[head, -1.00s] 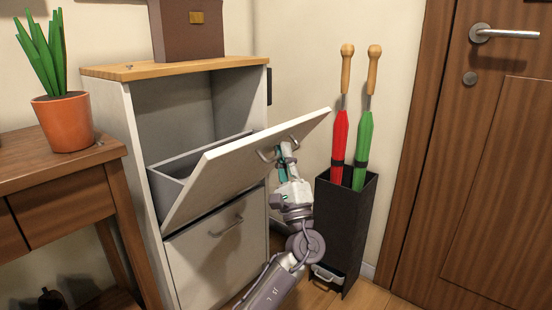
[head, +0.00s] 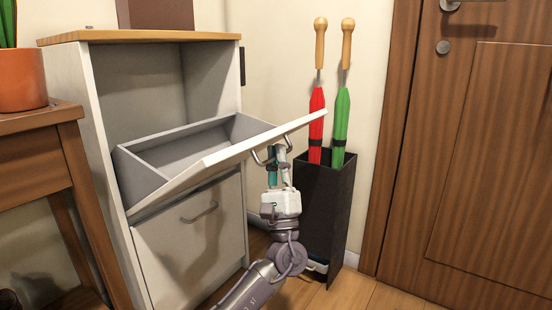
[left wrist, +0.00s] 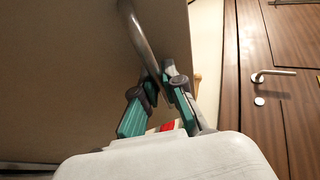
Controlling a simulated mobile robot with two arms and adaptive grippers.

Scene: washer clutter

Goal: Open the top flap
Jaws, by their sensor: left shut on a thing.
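The top flap (head: 222,156) of the white shoe cabinet (head: 98,150) is tilted far out, and its grey inner bin (head: 145,176) shows behind it. My left gripper (head: 279,158) is below the flap's outer edge, shut on the flap's curved metal handle (head: 262,157). In the left wrist view the handle (left wrist: 140,35) runs between the gripper's green-sided fingers (left wrist: 160,80), against the flap's face (left wrist: 70,70). The fingertips partly hide the handle. My right gripper is not in view.
A black umbrella stand (head: 326,205) with a red umbrella (head: 317,120) and a green umbrella (head: 341,120) stands close to the right of my left gripper. The closed lower flap (head: 195,245) is beneath. A wooden table (head: 45,165) with a plant pot (head: 20,80) is at left.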

